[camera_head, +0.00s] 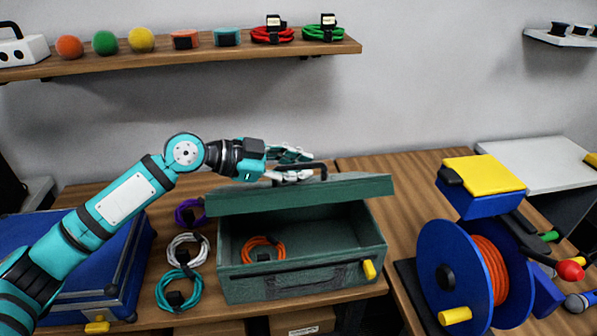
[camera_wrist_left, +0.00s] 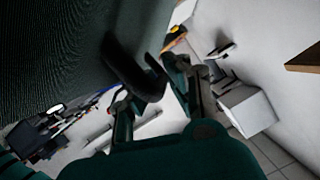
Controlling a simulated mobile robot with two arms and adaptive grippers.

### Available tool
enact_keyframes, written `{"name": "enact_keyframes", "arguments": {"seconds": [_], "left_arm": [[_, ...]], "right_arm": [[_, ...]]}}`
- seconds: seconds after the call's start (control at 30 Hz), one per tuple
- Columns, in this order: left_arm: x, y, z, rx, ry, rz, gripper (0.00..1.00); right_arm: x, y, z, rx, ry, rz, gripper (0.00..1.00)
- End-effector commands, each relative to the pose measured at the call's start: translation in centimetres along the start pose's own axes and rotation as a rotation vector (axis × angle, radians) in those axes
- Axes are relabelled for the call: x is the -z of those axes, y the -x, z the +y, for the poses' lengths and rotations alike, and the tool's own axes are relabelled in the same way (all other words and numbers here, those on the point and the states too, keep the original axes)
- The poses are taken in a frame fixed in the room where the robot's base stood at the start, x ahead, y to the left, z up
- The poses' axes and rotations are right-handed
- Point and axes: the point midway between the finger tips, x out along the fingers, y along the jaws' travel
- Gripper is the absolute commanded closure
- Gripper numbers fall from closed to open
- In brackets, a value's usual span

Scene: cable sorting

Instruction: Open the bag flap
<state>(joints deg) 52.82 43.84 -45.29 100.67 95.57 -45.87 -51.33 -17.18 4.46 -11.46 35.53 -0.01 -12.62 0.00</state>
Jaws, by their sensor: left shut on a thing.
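The dark green bag (camera_head: 300,290) stands on the wooden table. Its flap (camera_head: 340,192) is raised above the opening, so the inside shows, with a coiled orange cable (camera_head: 268,246) in it. My left gripper (camera_head: 308,168) is at the top of the flap, shut on its black handle (camera_head: 323,172). In the left wrist view the handle (camera_wrist_left: 130,70) lies between the fingers, with the flap's dark cloth (camera_wrist_left: 50,50) at the left. My right gripper is not in view.
Purple, white (camera_head: 187,250) and teal (camera_head: 178,290) cable coils lie left of the bag, beside a blue case (camera_head: 100,260). A blue cable reel (camera_head: 455,265) stands at the right. A wooden shelf (camera_head: 180,57) with balls and cables hangs on the back wall.

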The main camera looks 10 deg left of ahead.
Motion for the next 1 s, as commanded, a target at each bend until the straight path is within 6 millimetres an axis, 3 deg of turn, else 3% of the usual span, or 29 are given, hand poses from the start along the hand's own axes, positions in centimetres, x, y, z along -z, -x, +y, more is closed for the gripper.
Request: {"name": "enact_keyframes", "arguments": {"seconds": [0.27, 0.3, 0.37, 0.67, 0.83, 1.0], "left_arm": [[0.0, 0.0, 0.0, 0.001, 0.000, 0.001, 1.00], [0.0, 0.0, 0.0, 0.001, 0.000, 0.001, 0.85], [0.0, 0.0, 0.0, 0.000, 0.000, 0.000, 0.77], [0.0, 0.1, 0.0, 0.001, 0.000, -0.001, 0.77], [-0.2, 2.0, -0.1, 0.002, 0.002, -0.003, 0.77], [-0.2, 5.6, -0.1, 0.003, 0.002, -0.004, 0.77]], "right_arm": [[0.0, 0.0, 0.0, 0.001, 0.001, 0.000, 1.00], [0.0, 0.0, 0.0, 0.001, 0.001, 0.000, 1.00], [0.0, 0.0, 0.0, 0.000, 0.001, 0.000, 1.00], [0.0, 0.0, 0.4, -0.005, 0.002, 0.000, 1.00], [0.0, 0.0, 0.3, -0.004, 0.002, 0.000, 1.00], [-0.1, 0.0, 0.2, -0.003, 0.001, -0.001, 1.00]]}}
